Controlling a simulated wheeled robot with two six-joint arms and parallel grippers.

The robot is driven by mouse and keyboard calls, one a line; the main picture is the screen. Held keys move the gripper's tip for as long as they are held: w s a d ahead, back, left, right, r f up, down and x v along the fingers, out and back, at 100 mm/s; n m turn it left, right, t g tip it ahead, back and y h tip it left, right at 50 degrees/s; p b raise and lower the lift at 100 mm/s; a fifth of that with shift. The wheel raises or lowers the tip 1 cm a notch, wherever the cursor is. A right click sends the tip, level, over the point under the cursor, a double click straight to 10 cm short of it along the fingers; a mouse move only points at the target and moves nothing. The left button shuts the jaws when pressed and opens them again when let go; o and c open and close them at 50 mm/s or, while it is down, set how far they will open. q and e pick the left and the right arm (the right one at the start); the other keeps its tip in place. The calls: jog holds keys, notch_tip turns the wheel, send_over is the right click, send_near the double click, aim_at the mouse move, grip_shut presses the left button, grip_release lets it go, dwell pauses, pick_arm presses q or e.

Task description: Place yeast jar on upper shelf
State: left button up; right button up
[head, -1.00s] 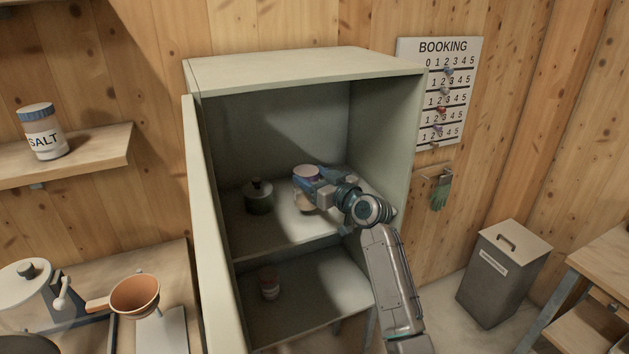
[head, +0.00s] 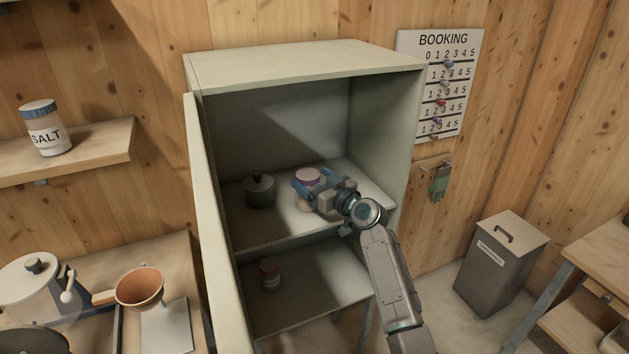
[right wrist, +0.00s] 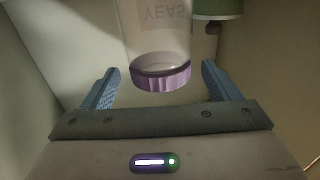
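The yeast jar (head: 308,176), with a purple lid and a pale body, stands upright on the upper shelf (head: 284,226) of the open cabinet. My right gripper (head: 317,183) is at the jar from the front right. In the right wrist view the jar (right wrist: 160,45) appears upside down, its label partly readable. It stands between the two blue fingers of the right gripper (right wrist: 160,82), with a clear gap on each side, so the gripper is open. In the head view the gripper hides part of the jar's body. My left gripper is not in view.
A dark green pot-like container (head: 260,192) stands left of the jar on the same shelf. A small red-lidded jar (head: 269,274) is on the lower shelf. The cabinet's open door (head: 203,230) stands at the left, its side wall (head: 397,130) close right of my arm.

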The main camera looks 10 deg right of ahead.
jog(key=shift+s, duration=0.1)
jog(key=shift+s+d, duration=0.2)
jog(key=shift+s, duration=0.05)
jog(key=b+v, duration=0.4)
jog(key=v, duration=0.6)
jog(key=s+d+f+m+g+h, duration=0.25)
jog(key=s+f, duration=0.45)
jog(key=f, duration=1)
jog(key=s+d+f+m+g+h, duration=0.1)
jog(key=s+d+f+g+h, duration=0.35)
jog(key=f, duration=1.25)
jog(key=s+d+f+m+t+h, duration=0.15)
jog(key=s+f, duration=0.65)
jog(key=f, duration=0.9)
jog(key=s+f+g, duration=0.4)
jog(key=s+f, duration=0.7)
jog(key=s, duration=0.1)
jog(key=s+f+g, duration=0.1)
jog(key=s+f, duration=0.3)
jog(key=s, duration=0.6)
jog(key=s+f+g, duration=0.2)
jog(key=s+f, duration=0.2)
jog(key=s, duration=0.6)
jog(key=s+f+g, duration=0.2)
jog(key=s+f, duration=0.2)
jog(key=s, duration=0.6)
jog(key=shift+s+d+f+h, duration=0.2)
jog(key=shift+d+f+h, duration=0.15)
jog(key=shift+d+f, duration=0.05)
